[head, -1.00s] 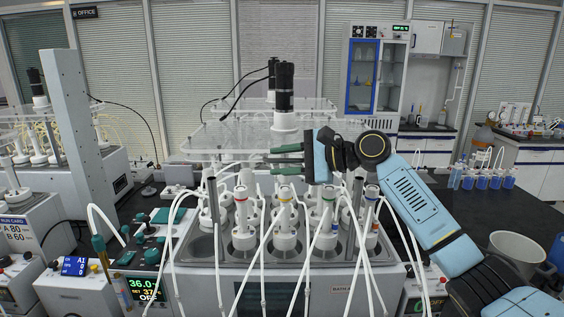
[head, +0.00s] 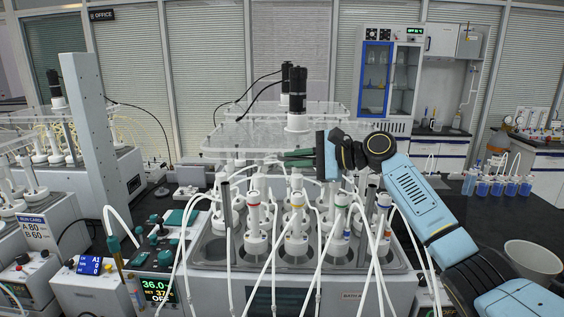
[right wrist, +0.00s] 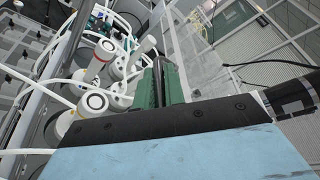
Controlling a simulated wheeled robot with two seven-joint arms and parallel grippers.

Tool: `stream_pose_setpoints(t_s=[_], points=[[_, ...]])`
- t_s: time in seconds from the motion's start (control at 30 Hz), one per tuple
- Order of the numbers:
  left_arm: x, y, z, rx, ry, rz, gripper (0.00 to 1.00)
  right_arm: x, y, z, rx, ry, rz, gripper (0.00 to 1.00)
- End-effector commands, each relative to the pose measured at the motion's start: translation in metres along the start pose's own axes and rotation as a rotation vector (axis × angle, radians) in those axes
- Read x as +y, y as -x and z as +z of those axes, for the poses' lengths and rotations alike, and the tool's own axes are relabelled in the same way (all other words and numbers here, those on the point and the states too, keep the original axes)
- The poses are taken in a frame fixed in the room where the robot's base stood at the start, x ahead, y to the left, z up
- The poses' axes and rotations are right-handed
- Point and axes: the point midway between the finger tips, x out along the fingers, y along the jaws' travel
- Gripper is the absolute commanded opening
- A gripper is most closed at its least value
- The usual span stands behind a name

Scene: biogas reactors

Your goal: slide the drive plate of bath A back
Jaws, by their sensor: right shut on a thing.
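The drive plate of bath A (head: 235,136) is a clear sheet above the bath, with a black motor (head: 297,88) standing on it. Bath A (head: 215,250) is a grey tank holding several white-capped bottles with tubes. My right gripper (head: 286,158) comes in from the right, its green fingers shut at the plate's front edge. In the right wrist view the fingers (right wrist: 162,72) are close together beside the clear plate (right wrist: 205,62); the exact contact is hard to see. My left gripper is not in view.
White bottles (head: 254,210) and loose tubes stand close below the gripper. A grey post (head: 88,140) rises at the left. A control box with a green display (head: 157,289) stands front left. A white bucket (head: 533,262) is on the dark bench at right.

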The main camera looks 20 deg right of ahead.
Motion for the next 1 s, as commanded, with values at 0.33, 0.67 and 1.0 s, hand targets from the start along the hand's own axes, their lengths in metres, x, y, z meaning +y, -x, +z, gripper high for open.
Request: stream_pose_setpoints(t_s=[0.33,0.67,1.0], points=[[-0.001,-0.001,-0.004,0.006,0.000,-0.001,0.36,0.002,0.000,-0.001,0.002,0.003,0.004,0.22],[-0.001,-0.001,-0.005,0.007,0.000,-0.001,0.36,0.001,-0.001,0.000,0.000,0.002,0.002,0.33],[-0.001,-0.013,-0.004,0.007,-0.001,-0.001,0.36,0.003,0.043,-0.003,0.003,0.003,0.000,0.33]])
